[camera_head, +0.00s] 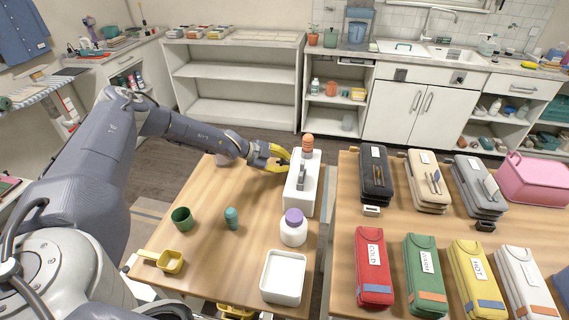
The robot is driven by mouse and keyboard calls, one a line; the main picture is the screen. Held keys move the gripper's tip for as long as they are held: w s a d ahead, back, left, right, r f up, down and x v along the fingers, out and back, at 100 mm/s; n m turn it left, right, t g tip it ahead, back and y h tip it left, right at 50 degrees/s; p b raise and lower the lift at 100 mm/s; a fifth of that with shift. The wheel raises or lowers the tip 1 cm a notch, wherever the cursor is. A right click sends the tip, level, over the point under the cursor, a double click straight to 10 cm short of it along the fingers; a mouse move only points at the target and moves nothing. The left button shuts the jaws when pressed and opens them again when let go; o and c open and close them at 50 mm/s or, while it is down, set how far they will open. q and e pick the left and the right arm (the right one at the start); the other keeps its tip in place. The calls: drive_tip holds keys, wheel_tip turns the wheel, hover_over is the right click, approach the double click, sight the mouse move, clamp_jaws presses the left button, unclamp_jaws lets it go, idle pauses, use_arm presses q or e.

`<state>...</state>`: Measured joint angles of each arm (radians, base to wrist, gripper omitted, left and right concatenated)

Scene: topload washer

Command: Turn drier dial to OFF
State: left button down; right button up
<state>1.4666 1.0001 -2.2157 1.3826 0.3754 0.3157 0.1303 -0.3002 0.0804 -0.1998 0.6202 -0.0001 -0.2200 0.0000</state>
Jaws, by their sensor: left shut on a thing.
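My left gripper (279,159), with yellow fingers, is at the far left side of a white box-shaped unit (303,184) on the left wooden table. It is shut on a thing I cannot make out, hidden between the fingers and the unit. The unit has a grey upright part (301,178) on top and a brown-orange rounded piece (308,143) at its far end. I see no marked drier dial and no OFF label. A yellow part (236,312) at the bottom edge may be my right gripper; its jaws cannot be made out.
A purple-lidded white jar (293,228), white tray (283,278), green cup (182,218), teal bottle (232,218) and yellow scoop (170,261) stand on the left table. The right table (393,221) holds several coloured cases. Bare wood lies left of the unit.

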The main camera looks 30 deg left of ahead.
sight(284, 161)
use_arm(q)
drive_tip(key=n+g+h, duration=0.1)
drive_tip(key=n+g, duration=0.1)
drive_tip(key=g, duration=0.2)
drive_tip(key=shift+a+n+g, duration=0.1)
drive_tip(key=shift+n+g, duration=0.3)
drive_tip(key=shift+n+g+h, duration=0.5)
drive_tip(key=shift+n+g, duration=0.1)
drive_tip(key=shift+g, duration=0.5)
drive_tip(key=shift+r+g, duration=0.15)
drive_tip(key=shift+g, duration=0.15)
drive_tip(key=c, duration=1.5)
unclamp_jaws()
drive_tip(key=shift+c, duration=0.2)
drive_tip(key=shift+o, duration=0.9)
wheel_tip(284, 161, up, 10)
drive_tip(key=shift+f, duration=0.1)
